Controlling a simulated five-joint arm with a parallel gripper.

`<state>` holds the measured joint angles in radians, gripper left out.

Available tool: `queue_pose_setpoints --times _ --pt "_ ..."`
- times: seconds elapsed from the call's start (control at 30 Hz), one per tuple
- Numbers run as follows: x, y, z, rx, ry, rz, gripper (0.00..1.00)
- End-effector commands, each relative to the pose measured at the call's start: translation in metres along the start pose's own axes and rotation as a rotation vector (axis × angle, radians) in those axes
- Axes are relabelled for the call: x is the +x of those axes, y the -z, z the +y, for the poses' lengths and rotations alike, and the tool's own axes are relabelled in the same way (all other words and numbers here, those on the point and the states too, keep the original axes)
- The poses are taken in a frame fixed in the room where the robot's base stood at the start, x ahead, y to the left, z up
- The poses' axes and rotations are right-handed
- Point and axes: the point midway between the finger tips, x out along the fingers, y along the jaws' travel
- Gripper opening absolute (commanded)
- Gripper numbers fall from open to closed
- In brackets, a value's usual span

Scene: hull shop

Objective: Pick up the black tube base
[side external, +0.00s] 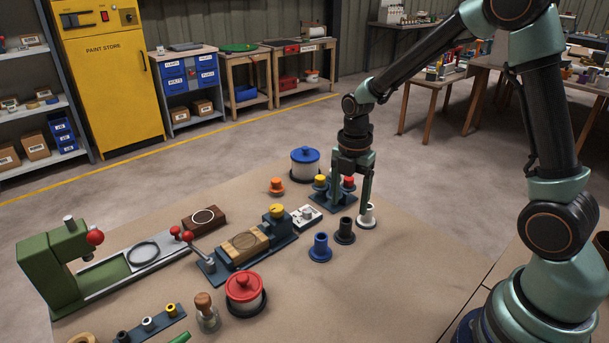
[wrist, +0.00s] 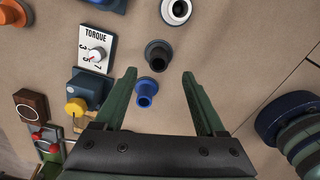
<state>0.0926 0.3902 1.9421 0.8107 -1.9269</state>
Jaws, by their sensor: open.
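The black tube base (side external: 344,232) stands upright on the bench, a flanged tube with an open top. In the wrist view the black tube base (wrist: 158,54) lies just beyond the gap between my fingertips. My gripper (side external: 350,198) is open and empty, pointing down above the bench. In the wrist view my gripper (wrist: 159,75) has its two green fingers spread wide. The fingers do not touch the black base.
A blue tube base (side external: 320,248) stands on one side of the black one, a white tube base (side external: 367,217) on the other. A torque dial (side external: 307,216) and a blue-lidded pot (side external: 305,162) are nearby. The bench's front right is bare.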

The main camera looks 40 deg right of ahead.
Motion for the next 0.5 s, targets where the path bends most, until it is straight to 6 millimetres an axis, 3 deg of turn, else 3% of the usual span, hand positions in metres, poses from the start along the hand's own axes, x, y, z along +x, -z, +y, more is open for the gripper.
queue_pose_setpoints --times 0.27,0.5 --pt "0.023 0.0 0.0 0.001 0.001 0.0 0.72" --pt "0.056 0.002 0.001 0.001 0.003 0.001 0.72"
